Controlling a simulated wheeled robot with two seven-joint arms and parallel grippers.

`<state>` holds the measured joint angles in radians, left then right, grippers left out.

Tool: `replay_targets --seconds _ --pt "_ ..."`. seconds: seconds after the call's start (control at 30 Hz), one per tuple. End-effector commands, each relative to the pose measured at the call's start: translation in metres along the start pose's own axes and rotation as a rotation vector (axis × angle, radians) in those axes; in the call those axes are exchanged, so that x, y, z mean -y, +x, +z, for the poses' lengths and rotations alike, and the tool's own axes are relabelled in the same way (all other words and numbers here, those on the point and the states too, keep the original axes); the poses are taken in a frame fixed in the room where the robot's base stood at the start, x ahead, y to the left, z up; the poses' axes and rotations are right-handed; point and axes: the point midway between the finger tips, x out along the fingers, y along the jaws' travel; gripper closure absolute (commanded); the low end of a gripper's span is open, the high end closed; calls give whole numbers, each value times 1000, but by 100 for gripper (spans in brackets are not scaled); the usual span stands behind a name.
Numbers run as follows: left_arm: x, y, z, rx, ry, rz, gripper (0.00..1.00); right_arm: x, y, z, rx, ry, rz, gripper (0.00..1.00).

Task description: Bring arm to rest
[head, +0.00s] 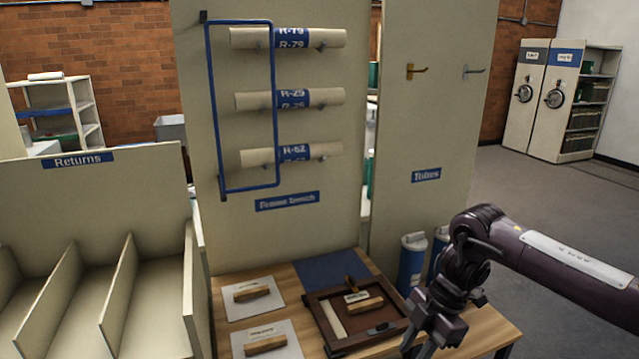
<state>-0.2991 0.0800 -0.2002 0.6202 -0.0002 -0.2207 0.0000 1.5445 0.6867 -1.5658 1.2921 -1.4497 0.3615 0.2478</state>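My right arm comes in from the right, over the front right part of the wooden bench (478,338). It bends down at the wrist, and my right gripper (420,345) points down beside the right corner of a dark brown wooden frame tray (345,346). The fingertips are close to the lower picture edge, and I cannot tell how far apart they are. Nothing clearly shows between them. My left arm and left gripper are out of view.
Two white sheets with wooden blocks (252,292) lie left of the tray, and a blue mat (322,268) behind. Blue-and-white tubes (411,262) stand behind the bench. The Returns rack (95,200) is at left. A panel holds rolls (330,98) and a blue hinged frame (210,110).

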Motion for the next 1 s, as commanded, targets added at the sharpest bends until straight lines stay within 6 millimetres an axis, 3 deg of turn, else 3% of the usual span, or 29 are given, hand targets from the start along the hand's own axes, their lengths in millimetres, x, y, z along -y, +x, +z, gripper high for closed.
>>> replay_targets --seconds 0.27,0.47,0.67,0.8,0.9,1.0 --pt "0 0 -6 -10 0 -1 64 -6 45 -28 -11 -103 26 71" --pt "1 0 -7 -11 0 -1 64 -13 87 -64 -37 -195 84 71" --pt "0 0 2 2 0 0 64 -18 136 -125 -100 -282 203 71" --pt "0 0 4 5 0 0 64 -21 162 -191 -183 -289 364 71" --pt "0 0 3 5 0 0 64 -24 162 -232 -244 -221 503 71" --pt "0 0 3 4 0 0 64 -26 150 -254 -288 -95 631 71"
